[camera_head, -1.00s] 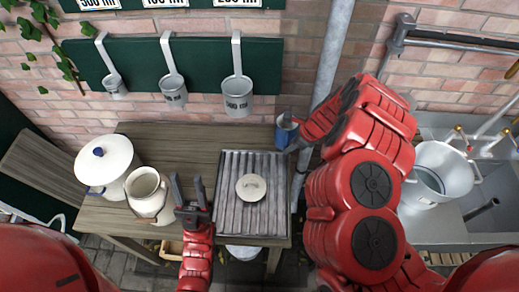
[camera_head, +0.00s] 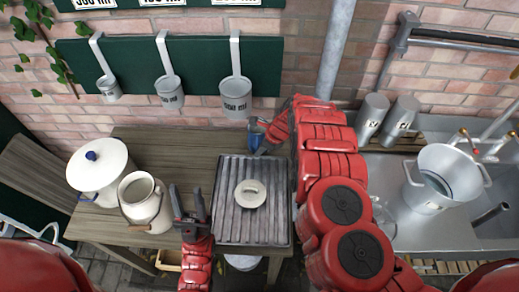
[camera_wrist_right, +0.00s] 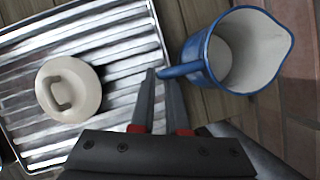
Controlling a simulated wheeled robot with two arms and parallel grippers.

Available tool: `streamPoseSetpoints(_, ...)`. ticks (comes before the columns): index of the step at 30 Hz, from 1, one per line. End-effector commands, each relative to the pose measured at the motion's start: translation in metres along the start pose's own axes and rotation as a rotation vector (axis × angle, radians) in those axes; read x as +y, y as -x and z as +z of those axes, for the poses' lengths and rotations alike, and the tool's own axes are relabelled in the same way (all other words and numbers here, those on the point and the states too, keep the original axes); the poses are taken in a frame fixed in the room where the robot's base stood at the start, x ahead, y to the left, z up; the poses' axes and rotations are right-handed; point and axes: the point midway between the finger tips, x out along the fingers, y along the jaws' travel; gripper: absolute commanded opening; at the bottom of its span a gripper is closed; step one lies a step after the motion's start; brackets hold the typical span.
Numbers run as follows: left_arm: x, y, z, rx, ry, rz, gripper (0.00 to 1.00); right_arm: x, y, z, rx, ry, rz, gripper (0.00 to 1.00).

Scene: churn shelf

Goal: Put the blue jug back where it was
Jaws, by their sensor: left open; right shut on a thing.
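The blue jug (camera_head: 256,139) is at the back right of the wooden table, just behind the ribbed metal tray. In the right wrist view the jug (camera_wrist_right: 236,52) shows its blue rim and handle and a white, empty-looking inside. My right gripper (camera_head: 268,131) is shut on the jug's handle; its fingers (camera_wrist_right: 160,92) meet the handle in the right wrist view. I cannot tell whether the jug touches the table. My left gripper (camera_head: 189,210) is open and empty, left of the tray and beside the cream pitcher.
A white lid (camera_head: 250,193) lies on the ribbed tray (camera_head: 228,228). A cream pitcher (camera_head: 143,203) and a lidded white pot (camera_head: 98,168) stand at the table's left. Measuring cups (camera_head: 236,98) hang above the back. A metal pot (camera_head: 447,178) stands at the sink.

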Motion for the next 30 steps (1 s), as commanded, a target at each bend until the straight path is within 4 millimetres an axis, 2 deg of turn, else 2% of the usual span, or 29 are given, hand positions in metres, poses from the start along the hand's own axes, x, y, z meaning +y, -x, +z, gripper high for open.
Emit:
streamPoseSetpoints(13,0.0002,0.0033,0.0006,0.0,0.0,0.0,0.43,0.0005,-0.008,-0.0009,0.0,0.0,0.001,0.0)
streamPoseSetpoints(14,0.0001,0.0022,0.0004,0.0,0.0,0.0,0.43,0.0006,-0.0072,-0.0006,0.0,0.0,0.001,0.17)
streamPoseSetpoints(18,0.0001,0.0016,0.0003,0.0,0.0,0.0,0.43,0.0006,-0.0065,-0.0004,0.0,0.0,0.001,0.42)
streamPoseSetpoints(30,-0.0001,-0.0018,-0.0004,0.0,0.0,0.0,0.43,0.0002,-0.0019,0.001,0.0,-0.001,0.0,0.43)
